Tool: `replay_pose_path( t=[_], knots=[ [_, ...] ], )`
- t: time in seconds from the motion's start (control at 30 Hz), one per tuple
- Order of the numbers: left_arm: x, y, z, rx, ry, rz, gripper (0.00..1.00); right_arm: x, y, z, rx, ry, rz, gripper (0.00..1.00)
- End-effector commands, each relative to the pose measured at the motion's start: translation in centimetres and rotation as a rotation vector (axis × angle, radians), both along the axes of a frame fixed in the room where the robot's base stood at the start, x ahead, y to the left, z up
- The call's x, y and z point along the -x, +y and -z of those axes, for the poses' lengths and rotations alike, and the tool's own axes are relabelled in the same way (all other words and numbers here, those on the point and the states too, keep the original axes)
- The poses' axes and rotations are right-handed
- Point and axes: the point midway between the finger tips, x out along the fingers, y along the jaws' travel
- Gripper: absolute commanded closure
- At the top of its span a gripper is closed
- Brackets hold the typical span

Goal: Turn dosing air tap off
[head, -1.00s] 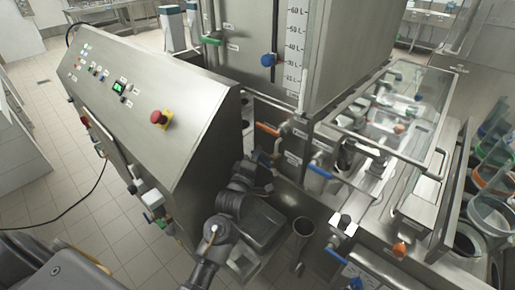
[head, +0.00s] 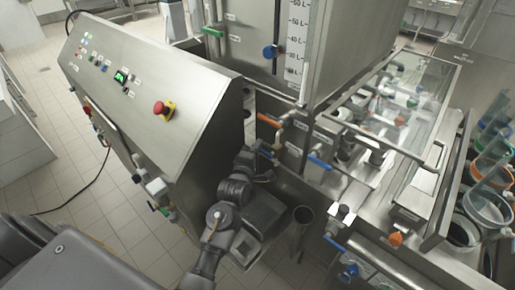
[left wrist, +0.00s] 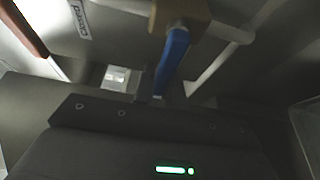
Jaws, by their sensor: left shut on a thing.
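In the head view my left gripper (head: 260,167) is at the machine's front, under the pipework, at a small blue tap handle (head: 265,153). In the left wrist view the blue handle (left wrist: 173,60) hangs from a brass valve body (left wrist: 181,14), and its lower end reaches down to the gripper. The left gripper is shut on this handle; the fingertips are dark and hard to make out. My right gripper is not in view.
An orange handle (head: 268,120) sits just above, and another blue handle (head: 320,163) is to the right. The sloped control panel (head: 140,95) with a red button (head: 162,107) stands to the left. An open metal tube (head: 303,214) is close to the arm's right.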

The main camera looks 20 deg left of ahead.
Motion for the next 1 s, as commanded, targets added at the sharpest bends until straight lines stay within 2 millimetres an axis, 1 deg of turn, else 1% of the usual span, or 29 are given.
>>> replay_pose_path(
  t=[0.03, 0.07, 0.1, 0.2, 0.23, 0.47, 0.57, 0.67, 0.9, 1.0],
  knots=[
    [0.0, -0.1, 0.1, 0.003, 0.003, 0.001, 1.0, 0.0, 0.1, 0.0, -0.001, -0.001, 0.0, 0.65],
    [0.0, -0.1, 0.1, 0.003, 0.003, 0.001, 0.84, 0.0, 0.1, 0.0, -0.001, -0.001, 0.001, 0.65],
    [0.0, -0.1, 0.1, 0.002, 0.003, 0.001, 0.79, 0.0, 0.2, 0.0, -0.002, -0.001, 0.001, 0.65],
    [0.0, 0.0, 0.1, 0.002, 0.003, 0.0, 0.66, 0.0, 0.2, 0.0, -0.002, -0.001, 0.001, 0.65],
    [0.0, 0.0, 0.1, 0.001, 0.003, 0.0, 0.65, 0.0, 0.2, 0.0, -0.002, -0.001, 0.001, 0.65],
    [0.0, 0.0, 0.1, 0.0, 0.002, 0.0, 0.65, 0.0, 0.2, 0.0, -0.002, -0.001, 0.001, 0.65],
    [0.5, -0.1, 0.2, 0.0, 0.003, 0.0, 0.65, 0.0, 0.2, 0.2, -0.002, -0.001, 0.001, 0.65],
    [1.7, -0.2, 0.4, 0.001, 0.003, 0.0, 0.65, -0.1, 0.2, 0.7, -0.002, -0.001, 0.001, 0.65],
    [6.6, -0.6, 0.5, 0.002, 0.004, -0.001, 0.65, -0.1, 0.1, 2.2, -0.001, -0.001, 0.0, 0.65],
    [8.3, -0.8, 0.4, 0.001, 0.002, -0.001, 0.65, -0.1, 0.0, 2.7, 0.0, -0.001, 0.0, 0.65]
  ],
)
